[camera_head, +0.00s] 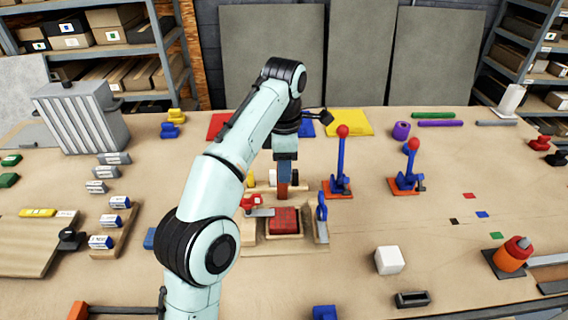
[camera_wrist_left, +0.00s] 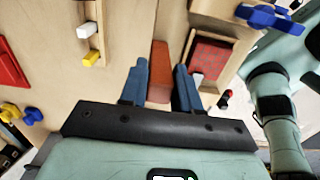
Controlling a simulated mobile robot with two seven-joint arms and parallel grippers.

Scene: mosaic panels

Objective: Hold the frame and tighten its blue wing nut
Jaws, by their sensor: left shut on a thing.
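A wooden frame (camera_head: 262,246) with a dark red panel (camera_head: 285,220) in it lies on the table in the middle of the head view. The blue wing nut (camera_head: 321,208) is at its right side; a blue wing nut also shows at top right in the left wrist view (camera_wrist_left: 268,18). A red wing nut (camera_head: 250,202) sits at the frame's left side. My left gripper (camera_head: 284,180) is behind the panel, its blue fingers shut on a reddish-brown block (camera_wrist_left: 160,72). I cannot tell how this block joins the frame. My right gripper is not in view.
Two blue toggle clamps with red knobs (camera_head: 341,160) (camera_head: 409,169) stand right of the frame. A white cube (camera_head: 389,260) and an orange bottle-like thing (camera_head: 512,254) are at the front right. Labelled blocks (camera_head: 101,242) stand at left.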

